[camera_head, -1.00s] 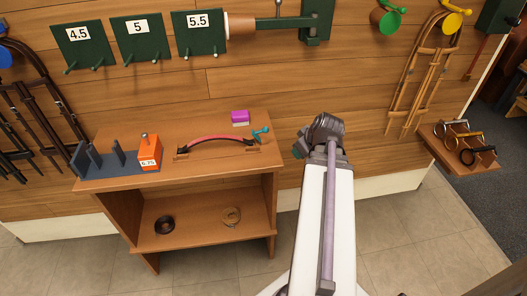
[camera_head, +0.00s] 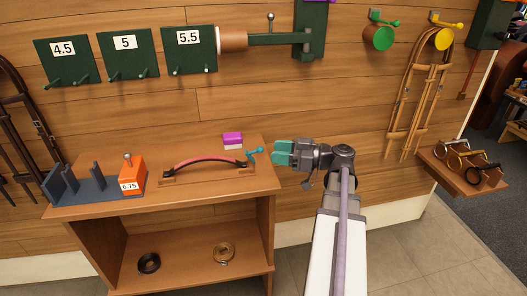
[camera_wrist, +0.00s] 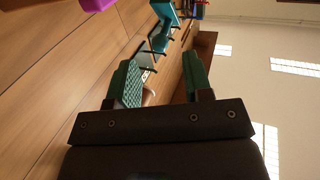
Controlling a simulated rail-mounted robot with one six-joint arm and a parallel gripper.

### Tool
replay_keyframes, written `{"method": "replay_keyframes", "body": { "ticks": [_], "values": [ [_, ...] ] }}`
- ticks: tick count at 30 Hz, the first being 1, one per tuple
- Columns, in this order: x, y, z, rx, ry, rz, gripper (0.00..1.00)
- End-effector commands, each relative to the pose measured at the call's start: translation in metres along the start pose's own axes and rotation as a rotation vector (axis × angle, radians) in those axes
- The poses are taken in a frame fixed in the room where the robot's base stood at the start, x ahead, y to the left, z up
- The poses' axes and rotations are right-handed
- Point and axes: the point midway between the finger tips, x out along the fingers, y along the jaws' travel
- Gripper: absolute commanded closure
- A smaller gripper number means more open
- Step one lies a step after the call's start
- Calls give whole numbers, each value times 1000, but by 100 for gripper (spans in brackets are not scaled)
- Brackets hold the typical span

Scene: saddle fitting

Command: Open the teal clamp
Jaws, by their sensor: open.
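The teal clamp (camera_head: 252,156) is small in the head view, at the right end of the curved pink-and-black strip (camera_head: 207,160) on the bench top. A little knob shows on its right side. I cannot tell at this size how its jaw stands.
A magenta-and-white block (camera_head: 232,140) stands behind the strip. An orange block marked 6.75 (camera_head: 131,176) and a grey slotted rack (camera_head: 75,188) are at the left. The wooden bench (camera_head: 190,208) has bare top in front of the strip. Two coils lie on the lower shelf.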

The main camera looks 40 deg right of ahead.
Motion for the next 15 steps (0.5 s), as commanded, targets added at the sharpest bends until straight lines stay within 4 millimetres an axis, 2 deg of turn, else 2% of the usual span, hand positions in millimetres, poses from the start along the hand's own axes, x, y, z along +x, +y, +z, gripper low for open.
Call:
{"method": "replay_keyframes", "body": {
  "ticks": [3,6,9,15],
  "values": [
    [27,-1,0,1,0,-3,54],
    [42,0,0,1,-1,-2,54],
    [49,0,0,1,-1,1,54],
    [50,0,0,1,-1,1,54]
  ]
}}
